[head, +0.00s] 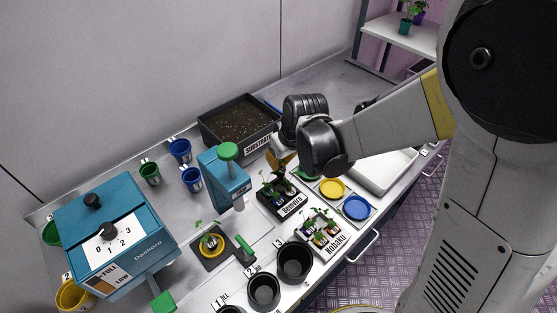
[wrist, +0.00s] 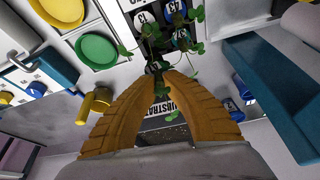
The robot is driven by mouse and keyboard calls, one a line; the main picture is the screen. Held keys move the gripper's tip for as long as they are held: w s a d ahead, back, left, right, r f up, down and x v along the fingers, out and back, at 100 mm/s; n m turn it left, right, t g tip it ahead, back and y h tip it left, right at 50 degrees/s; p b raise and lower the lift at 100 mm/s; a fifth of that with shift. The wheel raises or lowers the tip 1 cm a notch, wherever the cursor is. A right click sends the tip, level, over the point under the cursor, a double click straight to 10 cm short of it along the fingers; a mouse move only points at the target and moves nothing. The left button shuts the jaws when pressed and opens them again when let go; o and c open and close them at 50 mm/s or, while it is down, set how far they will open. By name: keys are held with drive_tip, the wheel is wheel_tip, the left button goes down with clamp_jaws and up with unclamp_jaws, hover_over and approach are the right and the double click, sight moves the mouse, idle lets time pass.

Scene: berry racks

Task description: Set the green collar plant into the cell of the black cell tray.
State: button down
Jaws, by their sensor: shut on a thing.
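My gripper (head: 287,160), with orange-brown fingers, is over the black Benvora rack (head: 271,201) in the head view. In the wrist view the gripper (wrist: 160,72) has its fingertips drawn together on a leafy plant (wrist: 152,34). The collar of this plant is hidden, so I cannot tell its colour. Numbered cells with labels and a blue collar lie beneath the leaves in the wrist view. I cannot tell whether the held plant touches the rack. A small black square tray (head: 203,262) at the front holds a plant with a yellow collar (head: 211,243).
The Nohaku rack (head: 335,244), with several plants, and black pots (head: 263,291) stand along the front edge. A teal device (head: 225,178) stands left of my gripper. A black substrate tub (head: 237,143) is behind. Yellow (head: 332,188) and blue (head: 356,207) discs lie to the right.

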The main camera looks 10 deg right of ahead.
sight(278, 175)
drive_tip(key=shift+f+b, duration=2.45)
drive_tip(key=shift+f, duration=0.65)
drive_tip(key=c, duration=1.5)
unclamp_jaws()
drive_tip(key=shift+c, duration=0.2)
drive_tip(key=shift+r, duration=0.1)
wheel_tip(278, 175, up, 9)
drive_tip(key=p, duration=0.7)
drive_tip(key=s+d+r+m+t+h+b, duration=0.1)
drive_tip(key=s+d+r+m+b, duration=0.1)
drive_tip(key=s+d, duration=0.3)
drive_tip(key=s+d+r+m+t+h+b, duration=0.1)
drive_tip(key=s+d, duration=0.5)
drive_tip(key=s, duration=0.6)
wheel_tip(278, 175, up, 4)
drive_tip(key=m+t+b, duration=0.1)
drive_tip(key=m+b, duration=0.1)
drive_tip(key=b, duration=0.1)
drive_tip(key=shift+f, duration=0.25)
